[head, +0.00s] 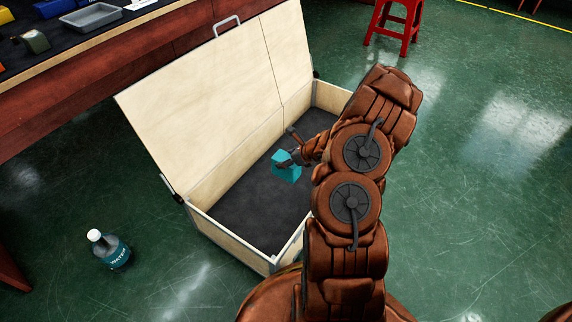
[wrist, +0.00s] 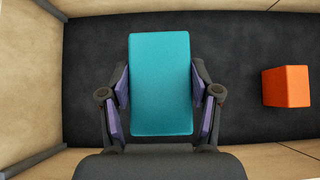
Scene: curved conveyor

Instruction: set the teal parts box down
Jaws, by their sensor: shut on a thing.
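The teal parts box (head: 286,168) is held by my gripper (head: 290,160) inside the open wooden chest (head: 232,238). In the wrist view the teal parts box (wrist: 160,85) sits between the two fingers of my gripper (wrist: 164,95), whose purple pads lie along its sides. The dark chest floor (head: 240,208) spreads below and around the box. I cannot tell whether the underside of the box touches that floor. My arm hides the right part of the chest in the head view.
An orange block (wrist: 286,87) lies on the chest floor to the right in the wrist view. The chest's lid (head: 215,95) stands open at the back. A water bottle (head: 108,248) stands on the green floor at left. A red stool (head: 394,25) stands behind.

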